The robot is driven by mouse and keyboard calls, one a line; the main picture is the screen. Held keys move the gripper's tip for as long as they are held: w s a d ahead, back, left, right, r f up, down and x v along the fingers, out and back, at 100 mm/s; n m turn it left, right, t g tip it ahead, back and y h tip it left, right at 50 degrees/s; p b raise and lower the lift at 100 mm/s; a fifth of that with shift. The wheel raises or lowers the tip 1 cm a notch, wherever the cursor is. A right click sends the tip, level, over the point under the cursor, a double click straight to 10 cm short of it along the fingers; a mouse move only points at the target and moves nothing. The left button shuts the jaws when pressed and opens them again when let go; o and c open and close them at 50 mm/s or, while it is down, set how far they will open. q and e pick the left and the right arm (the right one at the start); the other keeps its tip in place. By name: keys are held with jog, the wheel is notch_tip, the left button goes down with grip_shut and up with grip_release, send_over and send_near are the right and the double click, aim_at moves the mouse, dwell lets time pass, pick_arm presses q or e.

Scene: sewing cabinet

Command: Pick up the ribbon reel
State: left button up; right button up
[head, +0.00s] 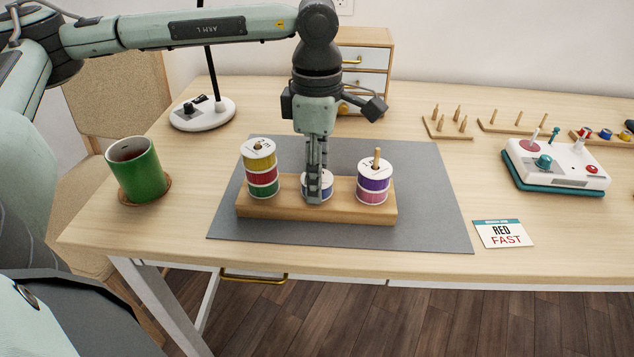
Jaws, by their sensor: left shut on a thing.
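A wooden peg stand (285,214) lies on a grey mat (425,215). Its left stack has a yellow reel (260,163), a red reel (262,177) and a green reel (264,191). Its right peg carries a purple reel (374,184) above a pink reel (372,197). A white-topped blue ribbon reel (327,189) sits at the middle. My left gripper (318,196) points straight down there, shut on the blue reel; its fingers hide part of it and the middle peg. The reel still appears low on the stand. My right gripper is not in view.
A green mug (135,170) stands on a coaster at the left, near a lamp base (202,113). A small drawer unit (363,65) stands behind my arm. At the right are a white control box (556,165), a "RED FAST" card (502,234) and peg racks (449,127).

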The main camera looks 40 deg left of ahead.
pick_arm(q)
jog(key=shift+r, duration=0.1)
notch_tip(320, 180, up, 12)
jog(key=shift+s+d, duration=0.15)
jog(key=s+d+b, duration=0.1)
jog(key=s+d, duration=0.3)
jog(key=s, duration=0.3)
jog(key=s+d+b, duration=0.1)
jog(key=s+d, duration=0.4)
jog(key=s, duration=0.3)
jog(key=shift+b, duration=0.35)
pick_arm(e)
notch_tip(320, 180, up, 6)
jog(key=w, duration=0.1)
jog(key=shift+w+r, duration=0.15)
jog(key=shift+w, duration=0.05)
pick_arm(q)
jog(key=shift+d, duration=0.1)
